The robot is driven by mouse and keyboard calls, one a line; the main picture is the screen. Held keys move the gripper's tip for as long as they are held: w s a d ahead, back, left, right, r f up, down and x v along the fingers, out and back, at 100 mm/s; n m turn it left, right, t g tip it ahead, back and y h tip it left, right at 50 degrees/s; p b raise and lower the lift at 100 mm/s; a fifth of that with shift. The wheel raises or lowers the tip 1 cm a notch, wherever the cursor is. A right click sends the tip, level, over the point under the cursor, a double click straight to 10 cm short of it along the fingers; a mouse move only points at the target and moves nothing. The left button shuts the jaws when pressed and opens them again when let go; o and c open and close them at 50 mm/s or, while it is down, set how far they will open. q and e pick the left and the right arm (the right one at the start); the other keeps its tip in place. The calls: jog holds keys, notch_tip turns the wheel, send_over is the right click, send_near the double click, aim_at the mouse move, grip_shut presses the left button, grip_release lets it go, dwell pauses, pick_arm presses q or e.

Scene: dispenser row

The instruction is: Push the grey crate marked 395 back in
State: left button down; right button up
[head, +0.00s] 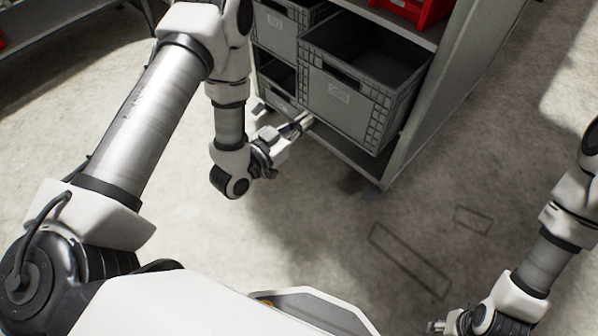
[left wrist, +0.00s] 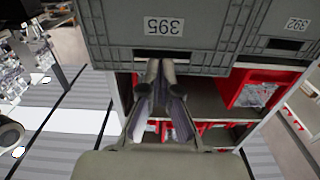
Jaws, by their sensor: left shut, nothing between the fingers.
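The grey crate marked 395 (head: 388,118) juts out of the shelf rack in the head view, its top open and a label on its front. In the left wrist view, which is upside down, the crate's front (left wrist: 205,31) fills the top middle, with the label 395 and a dark handle slot. My left gripper (head: 307,118) is shut and empty, close to the crate's lower left front corner in the head view. Its fingertips (left wrist: 160,66) overlap the slot area in the wrist view; I cannot tell if they touch. My right gripper (head: 437,327) is far away at the bottom right.
A grey crate marked 392 (left wrist: 292,45) sits beside it, farther back. Another grey crate (head: 283,103) is low on the left. A red bin (head: 425,12) is on the shelf above. The rack's side panel (head: 450,90) stands right. The floor in front is clear.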

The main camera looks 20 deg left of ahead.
pick_arm(q)
jog(key=b, duration=0.2)
send_near(336, 103)
jog(key=s, duration=0.3)
jog(key=x, duration=0.2)
jog(key=b+x, duration=0.1)
jog(key=x, duration=0.5)
jog(key=shift+w+a+f, duration=0.1)
jog(key=shift+w+a, duration=0.15)
jog(key=shift+a, duration=0.1)
jog(key=shift+w+d, duration=0.1)
jog(key=shift+w, duration=0.25)
pick_arm(e)
notch_tip(336, 103, down, 6)
jog(key=shift+w+f, duration=0.15)
jog(key=shift+w, duration=0.05)
